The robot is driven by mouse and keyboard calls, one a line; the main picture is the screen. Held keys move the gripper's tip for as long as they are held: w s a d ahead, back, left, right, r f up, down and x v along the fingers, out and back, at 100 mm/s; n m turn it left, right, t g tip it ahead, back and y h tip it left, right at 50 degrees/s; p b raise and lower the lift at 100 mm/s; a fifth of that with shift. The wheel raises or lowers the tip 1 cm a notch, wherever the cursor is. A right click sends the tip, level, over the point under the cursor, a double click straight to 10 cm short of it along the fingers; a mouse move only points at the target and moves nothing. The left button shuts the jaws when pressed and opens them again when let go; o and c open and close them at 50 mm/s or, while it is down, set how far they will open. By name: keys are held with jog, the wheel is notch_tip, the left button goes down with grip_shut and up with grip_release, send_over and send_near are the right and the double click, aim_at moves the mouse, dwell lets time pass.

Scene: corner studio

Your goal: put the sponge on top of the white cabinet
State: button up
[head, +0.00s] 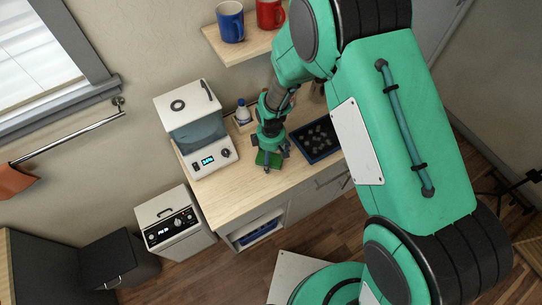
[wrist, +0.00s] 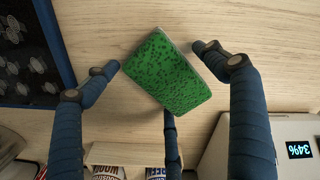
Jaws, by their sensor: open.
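The green speckled sponge (wrist: 168,76) is between my fingers in the wrist view, over the wooden counter top. It also shows as a green block in the head view (head: 267,159), under my gripper (head: 271,149). My gripper is open in the wrist view (wrist: 167,78). Two fingers stand on either side of the sponge and the third is at its lower edge. I cannot tell whether any finger touches it. A white box-like cabinet (head: 172,246) with a dark control panel stands on the floor left of the counter. Its top looks clear apart from a small dark handle-like mark.
A white machine (head: 215,162) with a lit display stands on the counter (head: 240,198), left of my gripper. A dark tray (head: 330,151) of round pieces lies to the right. A small bottle (head: 242,112) stands behind. A shelf (head: 248,47) with mugs is above.

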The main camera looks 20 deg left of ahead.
aim_at(271, 155)
notch_tip(271, 155, up, 12)
jog(key=shift+r+p, duration=0.15)
jog(key=shift+p, duration=0.15)
dwell(0.6)
dwell(0.5)
